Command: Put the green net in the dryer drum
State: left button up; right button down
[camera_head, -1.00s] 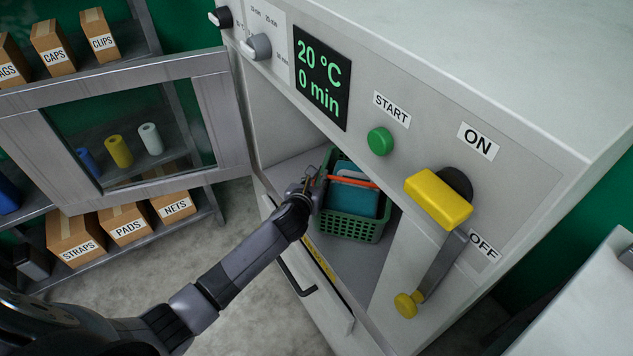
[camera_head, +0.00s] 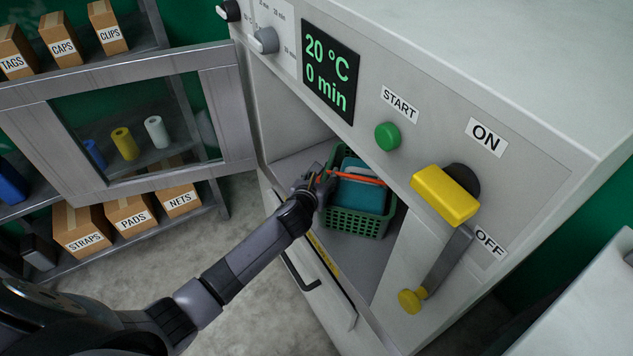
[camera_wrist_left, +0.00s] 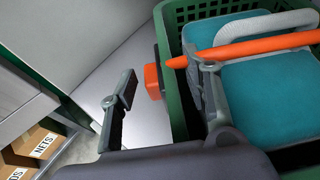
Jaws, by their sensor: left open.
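The one green, net-like thing I see is a green basket (camera_head: 358,222) with perforated walls, inside the open machine compartment. It holds teal, pad-like items (camera_head: 362,193), and an orange bar (camera_head: 355,178) crosses its top. In the left wrist view the basket (camera_wrist_left: 180,100) fills the right half. My left gripper (camera_head: 322,180) is open at the basket's left rim. In the left wrist view one finger is outside the wall and the other is over the contents, beside the orange bar (camera_wrist_left: 260,45). I see no round drum. My right gripper is not in view.
The machine front has a green START button (camera_head: 387,136) and a yellow lever (camera_head: 445,194) right of the opening. An open framed glass door (camera_head: 228,110) stands left of it. Shelves with labelled boxes (camera_head: 80,228) are at the left. A pale surface (camera_head: 590,300) lies at the lower right.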

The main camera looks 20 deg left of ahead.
pick_arm(q)
jog(key=v, duration=1.1)
jog(key=shift+s+r+p, duration=0.15)
jog(key=shift+s+p, duration=0.2)
jog(key=shift+p, duration=0.05)
